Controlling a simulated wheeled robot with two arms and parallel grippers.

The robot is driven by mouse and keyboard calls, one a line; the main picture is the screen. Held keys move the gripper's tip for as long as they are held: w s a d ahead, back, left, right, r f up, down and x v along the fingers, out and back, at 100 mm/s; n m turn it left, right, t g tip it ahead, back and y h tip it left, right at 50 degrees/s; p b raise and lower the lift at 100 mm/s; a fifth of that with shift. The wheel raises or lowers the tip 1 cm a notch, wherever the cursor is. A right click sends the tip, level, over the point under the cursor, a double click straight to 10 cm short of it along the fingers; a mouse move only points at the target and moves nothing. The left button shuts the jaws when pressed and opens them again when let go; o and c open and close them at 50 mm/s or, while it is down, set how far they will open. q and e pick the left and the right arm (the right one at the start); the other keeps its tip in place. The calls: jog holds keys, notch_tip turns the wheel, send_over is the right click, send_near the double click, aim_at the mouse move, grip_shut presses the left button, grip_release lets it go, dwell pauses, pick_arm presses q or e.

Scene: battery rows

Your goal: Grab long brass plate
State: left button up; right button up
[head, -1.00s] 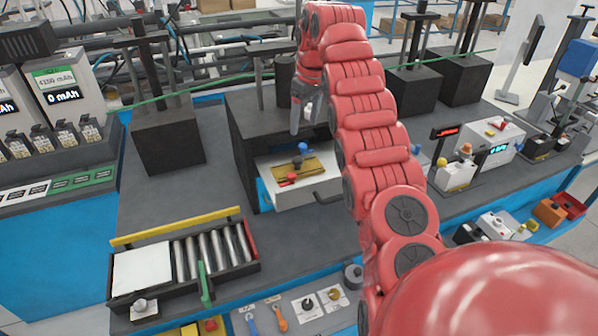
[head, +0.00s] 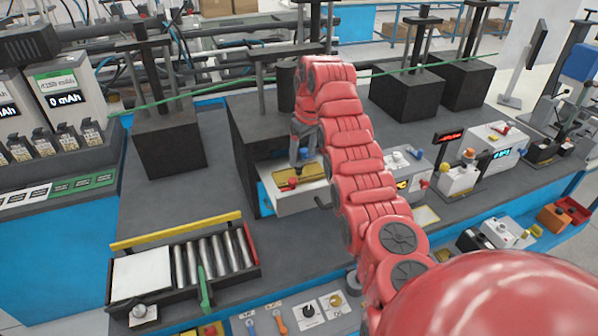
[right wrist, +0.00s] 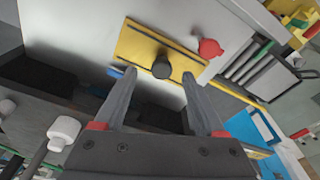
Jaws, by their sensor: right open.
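The long brass plate (right wrist: 150,44) lies flat on a white drawer-like tray in the right wrist view, with a dark round knob (right wrist: 162,68) on it. In the head view the brass plate (head: 298,180) is partly hidden by my right gripper (head: 301,160). My right gripper is open and empty above the plate. In the right wrist view its two fingertips (right wrist: 158,78) stand apart on either side of the knob, near the plate's edge; I cannot tell whether they touch it. My left gripper is not in view.
The white tray (head: 292,205) sticks out of a black press block. A red knob (right wrist: 209,48) sits beside the plate. A dark press block (head: 168,145) stands to the left. A roller tray (head: 185,263) lies at front left, with bare bench between.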

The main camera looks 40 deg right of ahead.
aim_at(299, 164)
jog(key=p, duration=0.1)
jog(key=f+p, duration=0.2)
jog(key=shift+w+a+f, duration=0.15)
jog(key=shift+w+a, duration=0.2)
jog(key=shift+w, duration=0.05)
jog(key=shift+w+d+f+p, duration=0.1)
jog(key=shift+f+p, duration=0.15)
jog(key=shift+f, duration=0.3)
jog(key=shift+w+d+f+p, duration=0.1)
jog(key=shift+f+p, duration=0.1)
jog(key=shift+f, duration=0.45)
jog(key=shift+a, duration=0.1)
grip_shut()
